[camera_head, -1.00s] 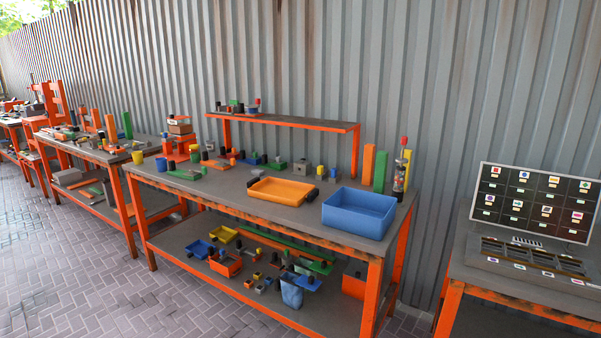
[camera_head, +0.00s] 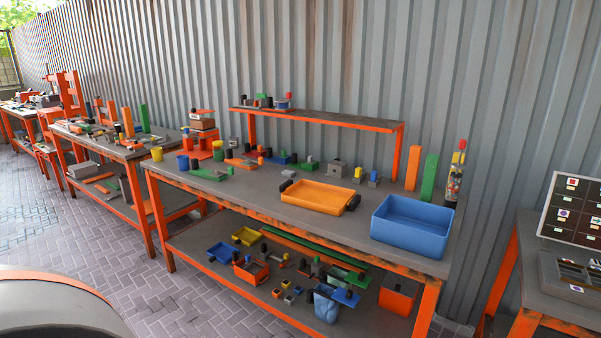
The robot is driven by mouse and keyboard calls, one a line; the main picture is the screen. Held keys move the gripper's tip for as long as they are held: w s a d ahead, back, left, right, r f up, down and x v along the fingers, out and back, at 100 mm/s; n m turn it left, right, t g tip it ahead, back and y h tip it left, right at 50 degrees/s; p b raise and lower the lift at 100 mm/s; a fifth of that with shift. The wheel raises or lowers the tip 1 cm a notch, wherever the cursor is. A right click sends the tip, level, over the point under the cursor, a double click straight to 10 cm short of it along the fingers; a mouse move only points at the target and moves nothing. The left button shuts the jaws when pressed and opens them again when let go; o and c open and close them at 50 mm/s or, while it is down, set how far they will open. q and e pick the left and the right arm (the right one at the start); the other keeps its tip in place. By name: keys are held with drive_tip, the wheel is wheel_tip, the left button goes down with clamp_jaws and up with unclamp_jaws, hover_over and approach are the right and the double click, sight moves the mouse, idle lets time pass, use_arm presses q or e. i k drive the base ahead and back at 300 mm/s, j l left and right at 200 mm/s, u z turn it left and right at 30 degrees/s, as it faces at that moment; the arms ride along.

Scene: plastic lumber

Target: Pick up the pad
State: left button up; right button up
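I cannot tell which item is the pad; many items on the benches are too small to make out. The middle workbench (camera_head: 345,228) holds an orange tray (camera_head: 316,197), a blue bin (camera_head: 412,225), and a row of small coloured blocks and parts, including a green piece (camera_head: 212,173), a blue piece (camera_head: 283,159) and a grey block (camera_head: 337,168). Neither of my grippers is in view. A rounded pale and orange shape at the lower left may be part of my own body.
A raised orange-framed shelf (camera_head: 330,118) stands behind. Another bench (camera_head: 112,148) is at left, a display board (camera_head: 575,210) at right. Brick paving at left front is open.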

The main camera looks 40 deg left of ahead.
sight(288, 174)
drive_tip(key=i+j+z, duration=0.1)
drive_tip(key=j+z, duration=0.15)
drive_tip(key=j, duration=0.75)
drive_tip(key=j+z, duration=0.1)
drive_tip(key=j, duration=1.9)
drive_tip(key=i, duration=0.1)
